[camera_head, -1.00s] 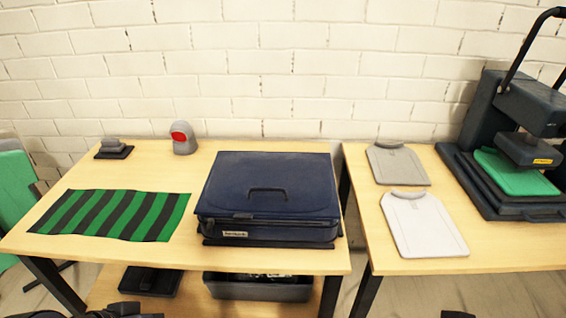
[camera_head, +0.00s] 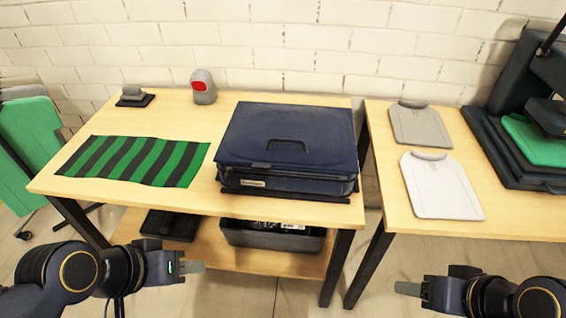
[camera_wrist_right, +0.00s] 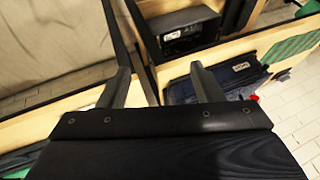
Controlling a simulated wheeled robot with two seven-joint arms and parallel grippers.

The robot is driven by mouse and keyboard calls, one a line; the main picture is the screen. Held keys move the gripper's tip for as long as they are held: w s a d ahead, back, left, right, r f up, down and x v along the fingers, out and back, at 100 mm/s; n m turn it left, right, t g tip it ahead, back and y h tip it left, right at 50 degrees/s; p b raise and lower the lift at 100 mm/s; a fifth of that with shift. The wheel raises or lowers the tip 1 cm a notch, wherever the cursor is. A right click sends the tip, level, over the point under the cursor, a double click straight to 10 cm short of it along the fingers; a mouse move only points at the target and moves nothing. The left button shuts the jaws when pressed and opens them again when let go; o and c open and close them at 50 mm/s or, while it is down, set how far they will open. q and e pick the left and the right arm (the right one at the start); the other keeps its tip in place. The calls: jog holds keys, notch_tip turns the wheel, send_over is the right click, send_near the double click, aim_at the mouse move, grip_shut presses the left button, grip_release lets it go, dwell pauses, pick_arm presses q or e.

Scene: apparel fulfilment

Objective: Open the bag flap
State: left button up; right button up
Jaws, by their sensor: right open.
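The dark navy bag (camera_head: 275,135) lies on the left table, its flap closed flat over the top with a handle (camera_head: 290,146) on it and a pale label on its front. In the right wrist view the bag (camera_wrist_right: 240,66) appears tilted, partly behind a finger. My left gripper (camera_head: 192,266) is in front of the table, apart from the bag; its fingers overlap side-on, so its opening is unclear. My right gripper (camera_head: 405,288) is in front of the gap between the tables, apart from the bag. Its fingers (camera_wrist_right: 163,82) are spread and empty in the right wrist view.
A green-and-black striped cloth (camera_head: 135,160) lies left of the bag. A grey device with a red face (camera_head: 203,88) stands behind. A dark bin (camera_head: 270,238) sits on the lower shelf. The right table holds two shirt-shaped boards (camera_head: 440,185) and a press (camera_head: 515,150).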

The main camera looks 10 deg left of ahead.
jog(key=shift+o, duration=0.5)
jog(key=w+d+f+n+g+h+b, duration=0.1)
jog(key=w+d+f+n+g+h, duration=0.1)
jog(key=n, duration=0.5)
jog(key=w+f+h, duration=0.1)
jog(key=w+f, duration=0.1)
jog(key=w, duration=0.1)
jog(key=shift+f+n+g+h, duration=0.15)
jog(key=shift+n+g+h, duration=0.15)
jog(key=shift+g, duration=0.1)
jog(key=w+a+f+n+t+h+b, duration=0.1)
jog(key=w+a+n+t+h+b, duration=0.15)
jog(key=w+a+n, duration=0.45)
jog(key=w+a+n+t+h+b, duration=0.1)
jog(key=w+a+n+t+h, duration=0.3)
jog(key=w+n, duration=0.5)
jog(key=w+a+f+n+t+y, duration=0.1)
jog(key=a+n+t+y, duration=0.35)
jog(key=a, duration=0.75)
jog(key=w+a+n+t+y, duration=0.15)
jog(key=a+n+t, duration=0.35)
jog(key=a+n, duration=0.6)
jog(key=w+a+m, duration=0.1)
jog(key=w+m, duration=0.1)
jog(key=w, duration=0.4)
jog(key=shift+w+a+y, duration=0.2)
jog(key=shift+w+y, duration=0.15)
jog(key=shift+w, duration=0.05)
